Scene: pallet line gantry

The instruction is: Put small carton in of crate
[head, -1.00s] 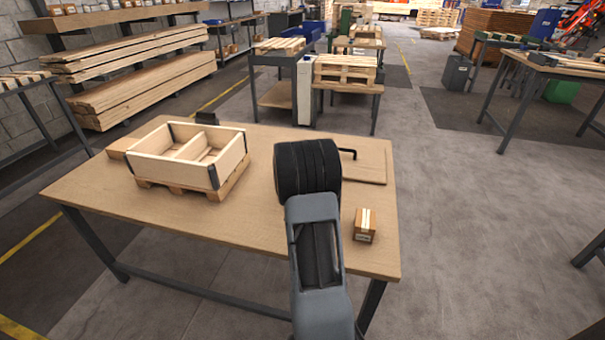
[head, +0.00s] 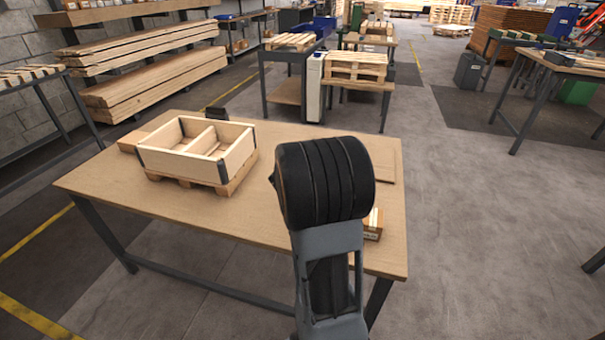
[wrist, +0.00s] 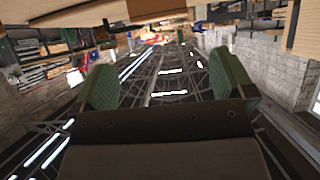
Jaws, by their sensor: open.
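The small carton (head: 373,226) is a little brown box with a pale label, on the right front part of the table. My arm hides its left part in the head view. The crate (head: 190,163) is an open wooden box with a divider and dark corner pieces, standing on a small pallet at the table's left. My gripper shows in the wrist view (wrist: 165,82), its two green-padded fingers wide apart with nothing between them. In the head view my arm's thick black wrist hides the fingers. The wrist view is upside down, and I cannot identify the carton in it.
The wooden table (head: 225,217) has clear room between crate and arm. A small dark object (head: 215,112) stands behind the crate. A flat board (head: 385,168) lies at the back right. Other benches with pallets (head: 355,67) stand beyond an open floor gap.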

